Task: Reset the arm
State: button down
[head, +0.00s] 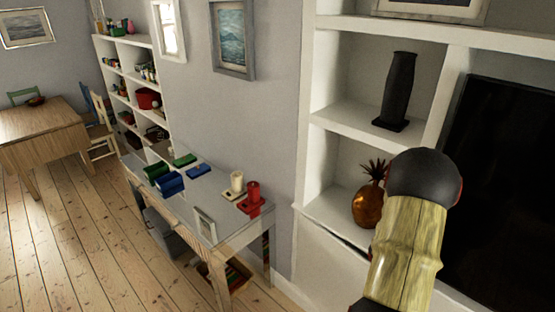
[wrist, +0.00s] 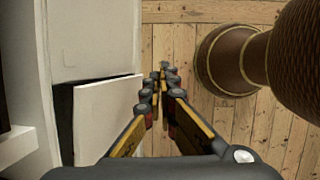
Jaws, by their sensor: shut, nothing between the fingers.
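My gripper (wrist: 163,72) shows in the wrist view, pointing away from the camera over the floorboards. Its black and yellow fingers run together at the tips, shut and empty. A white cabinet (wrist: 95,35) stands close on its left, with a door panel (wrist: 108,112) standing ajar beside the fingers. In the head view my arm (head: 410,235) rises at the lower right, in front of the white shelf unit; I cannot make out the gripper there.
The shelf unit (head: 318,85) holds a dark vase (head: 399,88) and an amber pineapple ornament (head: 367,205), close to my arm. A black screen (head: 505,190) is on the right. A desk (head: 190,200) with small items stands left of centre. The floor (head: 90,245) at left is clear.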

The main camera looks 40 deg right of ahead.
jog(key=w+a+r+m+t+b, duration=0.1)
jog(key=w+a+r+m+b, duration=0.15)
jog(key=w+a+r, duration=0.55)
jog(key=w+a+r+m+t+b, duration=0.1)
jog(key=w+a+r+m, duration=0.35)
jog(key=a+r, duration=0.45)
jog(key=w+a+r+n+t+b, duration=0.1)
jog(key=a+r+t, duration=0.1)
jog(key=a, duration=0.6)
jog(key=w+a+r+n+t+y+b, duration=0.1)
jog(key=w+a+r+n+t+b, duration=0.1)
jog(key=a+r, duration=0.3)
jog(key=w+a+r+n+t+b, duration=0.1)
jog(key=a+r+n+t+b, duration=0.1)
jog(key=a, duration=1.1)
jog(key=shift+w+a+r+t, duration=0.25)
jog(key=shift+w+r+t, duration=0.1)
jog(key=shift+r+t, duration=0.45)
